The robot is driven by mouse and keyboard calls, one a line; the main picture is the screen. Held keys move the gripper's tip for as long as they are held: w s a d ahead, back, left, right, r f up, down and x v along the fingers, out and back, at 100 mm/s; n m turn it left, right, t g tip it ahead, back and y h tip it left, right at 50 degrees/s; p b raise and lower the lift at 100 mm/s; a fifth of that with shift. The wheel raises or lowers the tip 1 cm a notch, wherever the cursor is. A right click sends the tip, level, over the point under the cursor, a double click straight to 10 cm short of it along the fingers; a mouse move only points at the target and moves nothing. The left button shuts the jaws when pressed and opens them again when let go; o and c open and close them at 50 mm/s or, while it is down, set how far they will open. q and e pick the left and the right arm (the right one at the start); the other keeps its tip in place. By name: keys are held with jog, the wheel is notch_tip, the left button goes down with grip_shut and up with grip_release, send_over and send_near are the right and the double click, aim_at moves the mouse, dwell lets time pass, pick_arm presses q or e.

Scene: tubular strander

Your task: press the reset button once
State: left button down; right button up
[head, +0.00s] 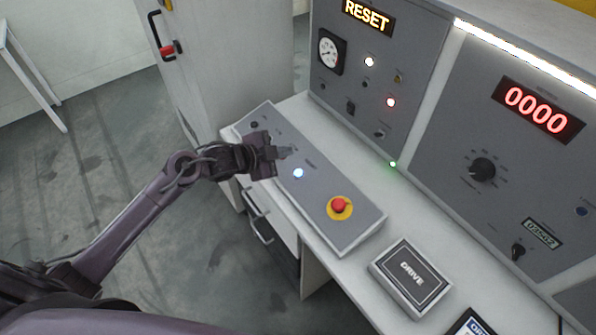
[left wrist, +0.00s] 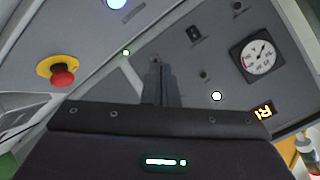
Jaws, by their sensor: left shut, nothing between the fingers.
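A sloped grey control box (head: 357,222) on the desk carries a lit blue-white button (head: 298,173), a red emergency-stop knob (head: 339,205) on a yellow ring, and small dark controls. The button's label is too small to read, so I cannot confirm it is the reset button. My left gripper (head: 286,153) is shut and empty, above the box, just up-left of the lit button and apparently apart from it. In the left wrist view the shut fingers (left wrist: 162,82) point at the panels; the lit button (left wrist: 117,3) is at the top edge. My right gripper is not in view.
An upright panel shows a RESET display (head: 368,14), a gauge (head: 331,51) and lamps. Another panel has a 0000 readout (head: 536,109) and a knob (head: 482,169). A DRIVE box (head: 411,276) sits on the desk. A cabinet (head: 230,65) stands behind my left gripper.

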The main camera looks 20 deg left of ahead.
aim_at(299, 173)
pick_arm(q)
jog(key=shift+f, duration=0.15)
jog(key=f+b, duration=0.2)
jog(key=w+f+b, duration=0.1)
jog(key=f+b, duration=0.2)
jog(key=d+f+b, duration=0.1)
jog(key=f+b, duration=0.1)
jog(key=shift+w+d+f+b, duration=0.1)
jog(key=shift+w+f+b, duration=0.1)
jog(key=shift+w+b, duration=0.1)
jog(key=shift+w+d+f+b, duration=0.15)
jog(key=shift+f+b, duration=0.2)
jog(key=shift+f, duration=0.1)
jog(key=shift+f, duration=0.15)
dwell(1.4)
jog(key=shift+w+f, duration=0.1)
jog(key=shift+f, duration=0.15)
jog(key=shift+d+f+b, duration=0.15)
jog(key=shift+f+b, duration=0.25)
jog(key=shift+b, duration=0.15)
dwell(0.5)
dwell(0.3)
jog(key=shift+a+r+p, duration=0.2)
jog(key=shift+r+p, duration=0.6)
jog(key=shift+p, duration=0.1)
